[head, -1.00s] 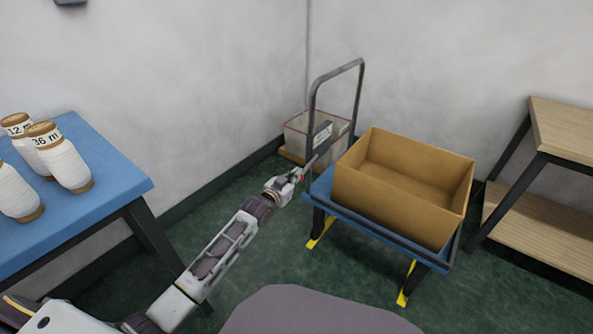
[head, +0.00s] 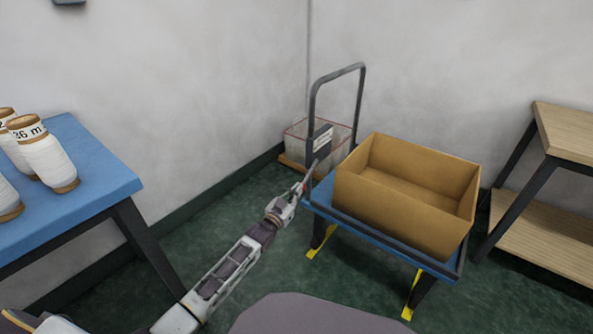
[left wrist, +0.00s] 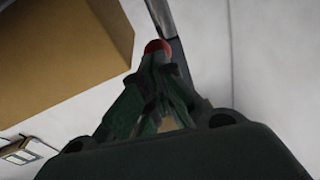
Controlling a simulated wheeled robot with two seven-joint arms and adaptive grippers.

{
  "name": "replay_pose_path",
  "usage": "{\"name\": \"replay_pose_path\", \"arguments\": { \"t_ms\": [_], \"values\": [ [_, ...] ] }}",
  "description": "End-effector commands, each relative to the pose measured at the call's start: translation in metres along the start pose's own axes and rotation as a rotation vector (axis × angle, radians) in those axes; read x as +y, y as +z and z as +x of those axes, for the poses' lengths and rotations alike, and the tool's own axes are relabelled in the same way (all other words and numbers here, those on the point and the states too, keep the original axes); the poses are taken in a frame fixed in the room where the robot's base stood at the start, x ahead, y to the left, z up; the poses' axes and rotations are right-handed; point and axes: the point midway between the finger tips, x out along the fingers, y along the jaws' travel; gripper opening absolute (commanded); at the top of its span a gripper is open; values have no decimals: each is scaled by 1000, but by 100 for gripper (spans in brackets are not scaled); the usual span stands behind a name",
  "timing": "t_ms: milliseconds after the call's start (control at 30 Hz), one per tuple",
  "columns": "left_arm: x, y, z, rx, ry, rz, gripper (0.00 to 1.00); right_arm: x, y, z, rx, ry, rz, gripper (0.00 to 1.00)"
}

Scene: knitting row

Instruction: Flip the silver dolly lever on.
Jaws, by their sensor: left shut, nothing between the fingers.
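The dolly (head: 390,254) has a blue deck and a grey tube handle (head: 338,73). A dark plate with a pale label (head: 322,142) sits on the handle's left post. A thin silver lever (head: 315,168) slants down and left from it. In the left wrist view, the silver lever (left wrist: 160,14) ends in a red ball knob (left wrist: 157,46). My left gripper (head: 302,190) is shut and empty. Its fingertips (left wrist: 156,62) are right at the red knob; I cannot tell whether they touch it. My right gripper is out of view.
An open cardboard box (head: 405,196) stands on the dolly. A pale bin (head: 300,140) is in the corner behind. A blue table (head: 100,190) with several yarn cones (head: 45,155) is at left, a wooden shelf (head: 570,130) at right. Green floor lies between.

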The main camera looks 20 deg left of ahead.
Motion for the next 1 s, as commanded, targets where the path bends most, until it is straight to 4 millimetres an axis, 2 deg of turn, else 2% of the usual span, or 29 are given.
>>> {"name": "replay_pose_path", "arguments": {
  "t_ms": [200, 400, 1000],
  "values": [
    [2, 18, 1, -2, 0, 2, 0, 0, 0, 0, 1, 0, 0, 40],
    [3, 26, 3, 0, 0, 1, 0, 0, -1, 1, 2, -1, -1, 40],
    [3, 28, 3, -1, 0, 1, 0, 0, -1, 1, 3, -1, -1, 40]
  ]
}}
